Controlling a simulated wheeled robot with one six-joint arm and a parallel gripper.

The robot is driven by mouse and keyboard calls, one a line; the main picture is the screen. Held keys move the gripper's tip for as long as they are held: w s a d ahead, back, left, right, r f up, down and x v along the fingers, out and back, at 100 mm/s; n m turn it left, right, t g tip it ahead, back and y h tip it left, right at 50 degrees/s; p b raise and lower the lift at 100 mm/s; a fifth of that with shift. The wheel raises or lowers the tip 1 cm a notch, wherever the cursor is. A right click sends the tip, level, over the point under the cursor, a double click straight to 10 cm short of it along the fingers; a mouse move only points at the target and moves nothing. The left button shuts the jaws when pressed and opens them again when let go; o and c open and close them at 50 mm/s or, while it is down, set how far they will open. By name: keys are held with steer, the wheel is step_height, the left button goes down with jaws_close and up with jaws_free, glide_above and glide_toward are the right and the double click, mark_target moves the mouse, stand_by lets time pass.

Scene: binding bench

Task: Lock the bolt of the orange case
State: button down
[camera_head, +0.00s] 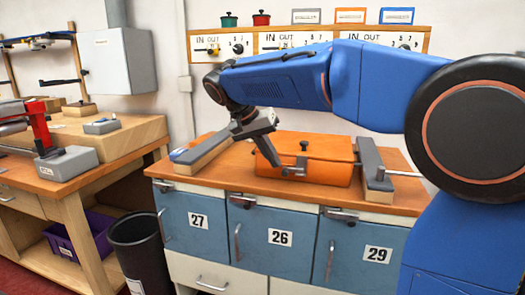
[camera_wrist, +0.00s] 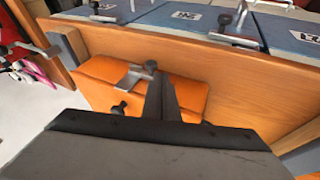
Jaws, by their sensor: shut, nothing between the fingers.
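The orange case (camera_head: 330,171) lies on the wooden bench top; in the wrist view its orange surface (camera_wrist: 190,95) shows behind my fingers. A small grey metal bracket (camera_wrist: 131,77) with a dark knob (camera_wrist: 150,65) sits at the case's edge nearest the cabinets; I take this to be the bolt. Another dark knob (camera_head: 304,145) stands on the case's top. My gripper (camera_head: 281,168) points down at the case's front left part, shut and empty. In the wrist view its fingertips (camera_wrist: 160,76) are right beside the bolt knob; I cannot tell whether they touch. Whether the bolt is locked is unclear.
Grey-topped blocks stand left (camera_head: 203,150) and right (camera_head: 374,165) of the case. Blue cabinet doors with latches (camera_head: 282,237) are below the bench top. A panel marked IN and OUT (camera_head: 278,40) hangs behind. A black bin (camera_head: 140,250) stands left on the floor.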

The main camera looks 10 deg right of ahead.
mark_target(283, 171)
steer(key=shift+s+d+f, duration=0.25)
steer(key=shift+d, duration=0.2)
steer(key=shift+d, duration=0.1)
steer(key=shift+s+d+f, duration=0.15)
steer(key=shift+s+d, duration=0.4)
steer(key=shift+d, duration=0.25)
steer(key=shift+a, duration=0.1)
